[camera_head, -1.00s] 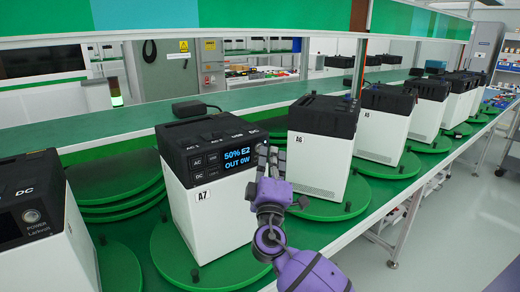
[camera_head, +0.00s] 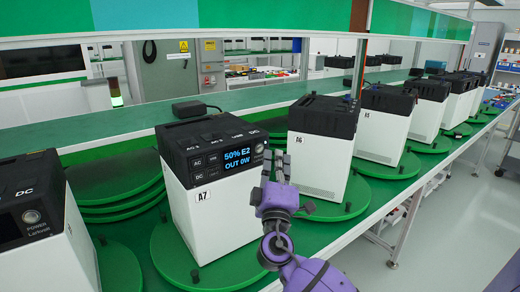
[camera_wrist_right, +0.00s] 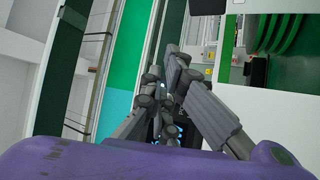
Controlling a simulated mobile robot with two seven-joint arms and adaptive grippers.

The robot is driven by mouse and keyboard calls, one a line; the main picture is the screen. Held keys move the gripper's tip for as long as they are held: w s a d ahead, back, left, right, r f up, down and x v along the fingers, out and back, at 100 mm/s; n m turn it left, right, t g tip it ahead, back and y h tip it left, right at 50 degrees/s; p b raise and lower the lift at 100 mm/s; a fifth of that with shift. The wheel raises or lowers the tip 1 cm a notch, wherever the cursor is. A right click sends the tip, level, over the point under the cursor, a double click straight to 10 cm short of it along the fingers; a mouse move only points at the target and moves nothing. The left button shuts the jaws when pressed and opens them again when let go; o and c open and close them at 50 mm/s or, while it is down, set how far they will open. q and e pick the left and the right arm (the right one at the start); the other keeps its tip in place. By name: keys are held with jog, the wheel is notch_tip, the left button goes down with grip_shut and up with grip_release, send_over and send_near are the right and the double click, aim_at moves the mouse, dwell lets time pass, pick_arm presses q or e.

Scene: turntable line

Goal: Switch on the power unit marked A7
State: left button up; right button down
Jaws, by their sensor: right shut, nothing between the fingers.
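The power unit marked A7 (camera_head: 218,212) is a white box with a black top. It stands on a green turntable (camera_head: 176,262) in the head view. Its display (camera_head: 237,161) is lit and reads "50% E2" and "OUT 0W". My right gripper (camera_head: 272,157) is shut and empty, with its fingers pointing up just right of the unit's front panel. I cannot tell whether the fingertips touch the panel. In the right wrist view the fingers (camera_wrist_right: 172,75) hide most of the unit, and a little blue glow shows behind them. My left gripper is not in view.
Unit A6 (camera_head: 318,160) stands close on the right on its own turntable, with several more units behind it. Another unit (camera_head: 45,255) is at the near left. A black adapter (camera_head: 188,108) lies behind A7.

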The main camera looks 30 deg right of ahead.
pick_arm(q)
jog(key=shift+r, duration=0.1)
pick_arm(e)
jog(key=s, duration=0.4)
jog(key=shift+s+d, duration=0.15)
jog(key=shift+d, duration=0.05)
dwell(0.6)
